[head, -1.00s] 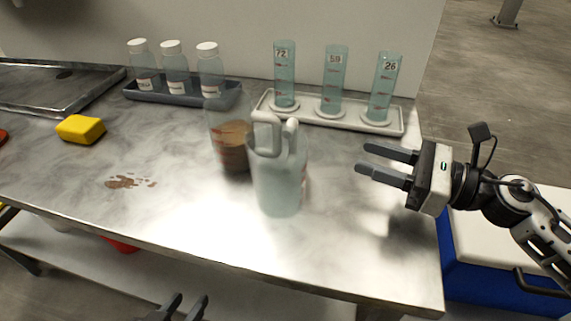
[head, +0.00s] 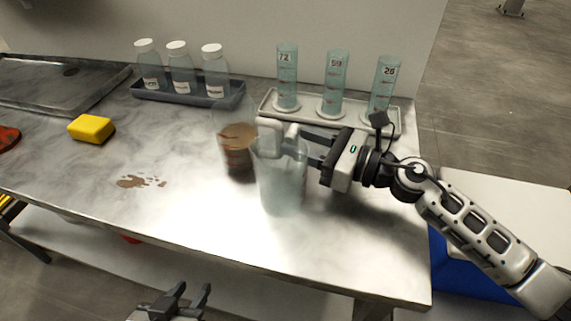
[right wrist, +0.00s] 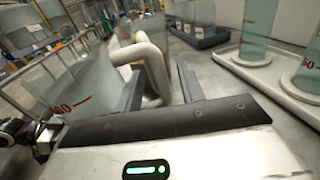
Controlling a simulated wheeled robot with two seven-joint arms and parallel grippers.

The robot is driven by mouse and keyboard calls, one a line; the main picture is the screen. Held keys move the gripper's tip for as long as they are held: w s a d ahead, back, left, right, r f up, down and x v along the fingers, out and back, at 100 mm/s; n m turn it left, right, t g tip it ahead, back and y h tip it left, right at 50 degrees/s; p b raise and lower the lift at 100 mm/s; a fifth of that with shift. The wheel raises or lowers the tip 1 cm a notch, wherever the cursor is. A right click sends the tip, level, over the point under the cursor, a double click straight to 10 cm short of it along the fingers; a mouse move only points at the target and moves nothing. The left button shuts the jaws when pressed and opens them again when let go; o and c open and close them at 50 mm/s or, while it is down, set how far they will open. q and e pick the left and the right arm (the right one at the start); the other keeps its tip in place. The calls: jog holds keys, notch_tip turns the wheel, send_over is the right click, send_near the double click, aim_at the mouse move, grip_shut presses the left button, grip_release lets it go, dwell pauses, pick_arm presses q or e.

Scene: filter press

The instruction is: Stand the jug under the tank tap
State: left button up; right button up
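The jug (head: 281,188) is a translucent pale blue vessel with a thick whitish handle (head: 284,136), upright near the front middle of the metal table. My right gripper (head: 306,148) reaches in from the right, its open fingers at the handle. In the right wrist view the jug (right wrist: 68,85) shows red marks, and its handle (right wrist: 153,62) lies between the two fingers. I cannot tell whether they touch it. My left gripper (head: 194,291) is open and empty below the table's front edge. I see no tank or tap that I can make out.
A clear vessel with brown contents (head: 238,150) stands close behind the jug. White-capped bottles sit in a dark tray (head: 158,95); measuring cylinders stand in a pale tray (head: 350,122). A yellow sponge (head: 92,128) and a brown spill (head: 140,181) are left. The front right table is clear.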

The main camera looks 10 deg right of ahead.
grip_shut()
